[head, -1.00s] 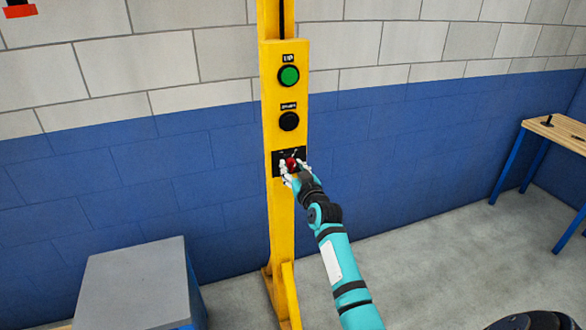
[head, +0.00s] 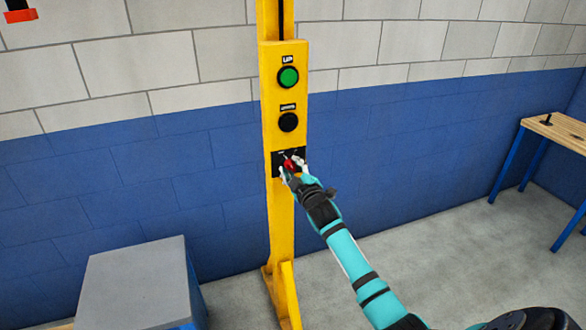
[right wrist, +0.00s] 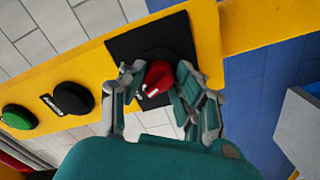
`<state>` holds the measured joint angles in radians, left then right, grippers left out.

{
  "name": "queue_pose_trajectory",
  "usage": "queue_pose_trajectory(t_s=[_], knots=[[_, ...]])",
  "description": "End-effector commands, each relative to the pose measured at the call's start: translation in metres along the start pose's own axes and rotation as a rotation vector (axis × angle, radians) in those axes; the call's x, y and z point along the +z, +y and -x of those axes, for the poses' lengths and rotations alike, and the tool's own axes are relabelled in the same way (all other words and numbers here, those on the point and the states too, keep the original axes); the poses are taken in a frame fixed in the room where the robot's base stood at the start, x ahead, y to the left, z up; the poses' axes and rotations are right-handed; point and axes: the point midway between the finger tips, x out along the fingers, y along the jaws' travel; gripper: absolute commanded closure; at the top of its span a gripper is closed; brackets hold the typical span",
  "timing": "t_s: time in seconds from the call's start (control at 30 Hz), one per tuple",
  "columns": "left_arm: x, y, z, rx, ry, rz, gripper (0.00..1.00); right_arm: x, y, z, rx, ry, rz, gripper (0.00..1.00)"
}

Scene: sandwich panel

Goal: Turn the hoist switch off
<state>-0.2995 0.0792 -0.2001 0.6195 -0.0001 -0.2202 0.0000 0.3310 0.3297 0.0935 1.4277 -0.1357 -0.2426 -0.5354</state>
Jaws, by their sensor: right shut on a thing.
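The hoist switch is a red rotary knob (head: 291,164) on a black plate (head: 276,163) low on the yellow hoist panel (head: 268,105). My right gripper (head: 292,168) is at the knob, its fingers on either side of it. In the right wrist view the red knob (right wrist: 158,76) sits between the two fingers of the gripper (right wrist: 156,82), which is shut on it. A white mark shows on the knob. The fingers and knob hide part of the plate's lettering. My left gripper is not in view.
Above the switch are a green UP button (head: 288,77) and a black button (head: 288,122). A grey-topped block (head: 135,283) stands at the lower left. A wooden-topped table (head: 556,133) is at the right. Open floor lies between the panel and the table.

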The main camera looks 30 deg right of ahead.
Motion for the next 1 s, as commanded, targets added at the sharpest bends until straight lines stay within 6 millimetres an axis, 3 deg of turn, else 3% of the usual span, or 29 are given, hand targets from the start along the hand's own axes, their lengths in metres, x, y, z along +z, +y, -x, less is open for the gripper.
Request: queue_pose_trajectory(t_s=[0.3,0.8,0.83,1.0], knots=[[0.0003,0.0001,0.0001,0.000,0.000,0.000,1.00,-0.0001,-0.0004,0.0001,-0.001,0.000,0.104,1.00],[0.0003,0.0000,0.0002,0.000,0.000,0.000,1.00,0.0000,-0.0007,0.0001,-0.002,0.000,0.119,1.00],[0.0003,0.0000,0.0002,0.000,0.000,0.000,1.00,0.0000,-0.0007,0.0001,-0.002,0.000,0.119,0.65],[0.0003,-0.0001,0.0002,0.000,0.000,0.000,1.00,0.0001,-0.0005,0.0001,-0.001,0.000,0.118,0.45]])
